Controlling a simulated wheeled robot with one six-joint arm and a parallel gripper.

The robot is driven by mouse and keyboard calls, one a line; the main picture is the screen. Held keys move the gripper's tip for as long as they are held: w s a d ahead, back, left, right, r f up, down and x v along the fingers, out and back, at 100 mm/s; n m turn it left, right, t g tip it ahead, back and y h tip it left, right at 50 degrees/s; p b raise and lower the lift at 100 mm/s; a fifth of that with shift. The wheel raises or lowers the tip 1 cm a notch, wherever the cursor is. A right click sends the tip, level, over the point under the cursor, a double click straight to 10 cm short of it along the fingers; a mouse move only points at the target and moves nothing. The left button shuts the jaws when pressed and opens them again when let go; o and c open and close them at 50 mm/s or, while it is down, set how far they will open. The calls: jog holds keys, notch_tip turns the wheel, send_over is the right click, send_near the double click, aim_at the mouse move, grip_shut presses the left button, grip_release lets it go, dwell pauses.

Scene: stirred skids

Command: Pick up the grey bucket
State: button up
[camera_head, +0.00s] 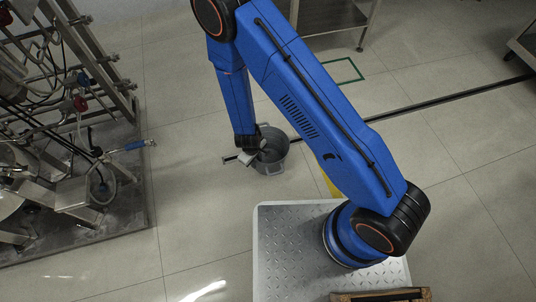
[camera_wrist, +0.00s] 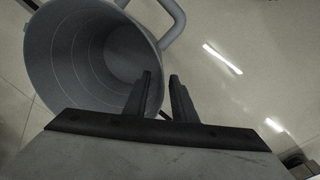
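The grey bucket (camera_head: 281,158) stands on the tiled floor near the middle of the head view, its open top facing up. In the wrist view the bucket (camera_wrist: 70,50) fills the upper left, its inside showing, with a grey handle (camera_wrist: 178,18) at the top. My gripper (camera_wrist: 160,75) is open, with a gap between its two dark fingers. One finger overlaps the bucket's mouth in the picture and the rim passes between the fingers; I cannot tell whether they touch it. In the head view my gripper (camera_head: 255,155) is at the bucket's left side, partly hiding it.
A metal skid with pipes and valves (camera_head: 85,100) stands at the left, a hose with a blue grip (camera_head: 135,146) reaching out from it. A dark floor channel (camera_head: 430,100) runs behind the bucket. A metal table (camera_head: 330,15) stands at the back. Floor around the bucket is mostly clear.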

aim_at(257, 165)
jog(key=shift+w+d+f, duration=0.1)
jog(key=shift+w+f, duration=0.05)
jog(key=shift+f, duration=1.15)
jog(key=shift+w+d+f, duration=0.1)
jog(key=shift+f, duration=1.15)
jog(key=shift+c, duration=0.3)
grip_shut()
